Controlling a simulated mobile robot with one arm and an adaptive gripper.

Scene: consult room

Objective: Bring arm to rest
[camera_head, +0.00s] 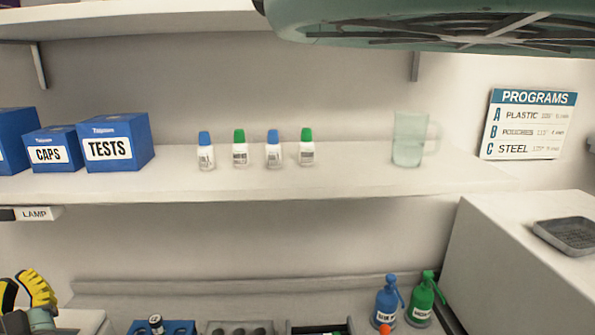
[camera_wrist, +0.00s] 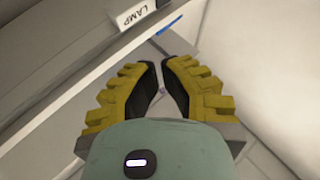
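My gripper (camera_head: 23,287) is at the lower left edge of the head view, below the shelf and its LAMP label. Its yellow fingers with dark pads stand apart. In the wrist view my gripper (camera_wrist: 161,72) shows a gap between the fingertips, with nothing held. Most of my arm is out of view.
The wall shelf (camera_head: 330,184) holds blue boxes (camera_head: 118,142), several small bottles (camera_head: 240,150) and a glass mug (camera_head: 408,140). The LAMP label (camera_wrist: 134,14) is near the fingertips. Blue (camera_head: 387,302) and green (camera_head: 422,301) pump bottles stand below. A large white unit (camera_head: 510,260) is at right.

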